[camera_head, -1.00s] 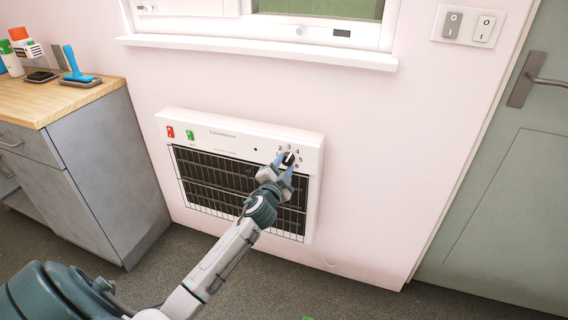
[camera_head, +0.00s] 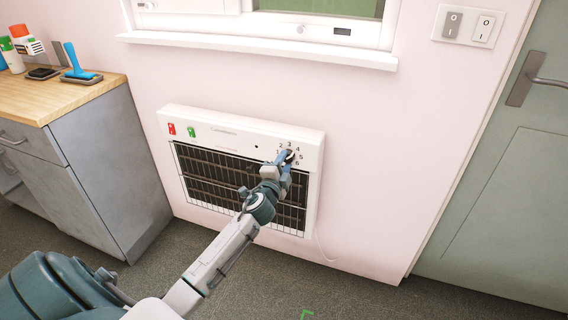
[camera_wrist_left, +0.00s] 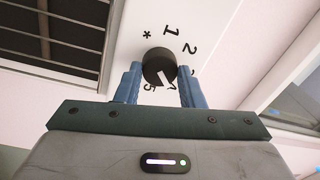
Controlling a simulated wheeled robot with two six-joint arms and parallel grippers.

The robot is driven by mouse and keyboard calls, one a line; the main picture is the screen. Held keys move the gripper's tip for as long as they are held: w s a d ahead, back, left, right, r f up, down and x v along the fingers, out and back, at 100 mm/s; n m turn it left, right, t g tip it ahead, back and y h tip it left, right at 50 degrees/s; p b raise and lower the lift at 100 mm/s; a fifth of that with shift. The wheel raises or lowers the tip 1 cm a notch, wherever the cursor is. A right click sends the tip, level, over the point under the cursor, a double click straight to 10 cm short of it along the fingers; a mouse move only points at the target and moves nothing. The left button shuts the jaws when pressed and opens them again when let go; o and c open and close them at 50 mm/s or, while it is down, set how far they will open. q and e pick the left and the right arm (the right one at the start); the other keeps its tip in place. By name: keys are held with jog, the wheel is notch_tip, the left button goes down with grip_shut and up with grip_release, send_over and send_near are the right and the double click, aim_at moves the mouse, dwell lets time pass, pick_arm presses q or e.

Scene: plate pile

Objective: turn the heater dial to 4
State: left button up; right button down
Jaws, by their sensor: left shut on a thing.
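The white wall heater (camera_head: 235,124) has a dark grille. Its round black dial (camera_wrist_left: 158,66) is at the upper right of the front, ringed by numbers. My left gripper (camera_head: 288,158) reaches up to it from below. In the left wrist view its blue fingers (camera_wrist_left: 158,82) are shut on the dial, one on each side. The dial's white mark points to the lower right, toward a partly hidden number beside the 5. I cannot clearly read that number. The star, 1 and 2 show on the far side. My right gripper is not in view.
A red switch (camera_head: 171,128) and a green switch (camera_head: 191,132) are on the heater's left. A grey cabinet (camera_head: 100,180) with a wooden top stands left. A window sill (camera_head: 260,50) is above, and a grey-green door (camera_head: 510,190) is at the right.

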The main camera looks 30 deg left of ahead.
pick_arm(q)
jog(key=o, duration=1)
jog(key=b+v, duration=0.1)
jog(key=v, duration=0.9)
jog(key=shift+s, duration=0.4)
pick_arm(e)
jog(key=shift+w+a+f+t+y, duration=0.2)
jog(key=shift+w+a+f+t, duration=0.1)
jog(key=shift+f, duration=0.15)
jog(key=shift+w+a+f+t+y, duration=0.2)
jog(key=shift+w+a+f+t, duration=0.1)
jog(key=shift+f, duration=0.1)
pick_arm(q)
jog(key=shift+d, duration=0.1)
